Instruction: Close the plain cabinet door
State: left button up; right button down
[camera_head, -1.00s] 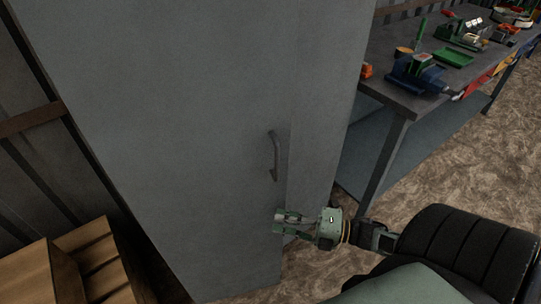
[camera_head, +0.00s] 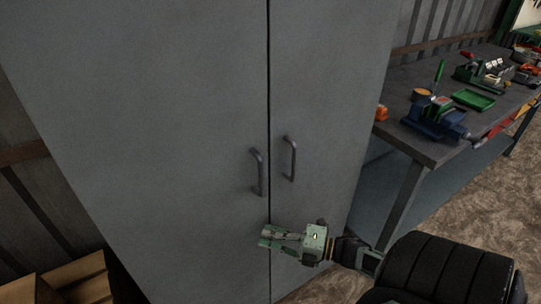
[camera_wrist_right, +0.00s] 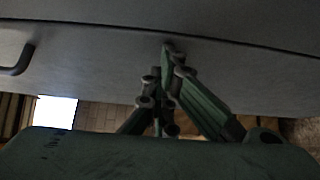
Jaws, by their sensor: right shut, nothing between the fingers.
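The grey plain cabinet fills the middle of the head view. Its left door (camera_head: 165,150) and right door (camera_head: 315,90) stand side by side, almost flush, with a thin dark seam between them. The left door has a bar handle (camera_head: 257,172), and the right door has a bar handle (camera_head: 289,158). My right gripper (camera_head: 267,238) is shut and empty, below the handles, with its fingertips at the seam. In the wrist view its fingers (camera_wrist_right: 168,52) point at the door face, close to it; contact is unclear. A handle (camera_wrist_right: 18,60) shows at left. My left gripper is not in view.
A workbench (camera_head: 432,152) with a blue vise (camera_head: 435,118), a green tray (camera_head: 473,99) and other tools stands right of the cabinet. Wooden crates (camera_head: 75,280) are at the lower left. Open brown floor (camera_head: 465,190) lies at the right.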

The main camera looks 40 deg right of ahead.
jog(key=shift+w+d+r, duration=0.3)
jog(key=shift+w+r, duration=0.1)
jog(key=shift+r, duration=0.05)
jog(key=shift+s+d, duration=0.1)
jog(key=shift+s, duration=0.05)
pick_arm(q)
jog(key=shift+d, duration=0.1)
pick_arm(e)
jog(key=v, duration=1.2)
jog(key=shift+s+a+f, duration=0.25)
jog(key=shift+a+f, duration=0.1)
jog(key=shift+f, duration=0.05)
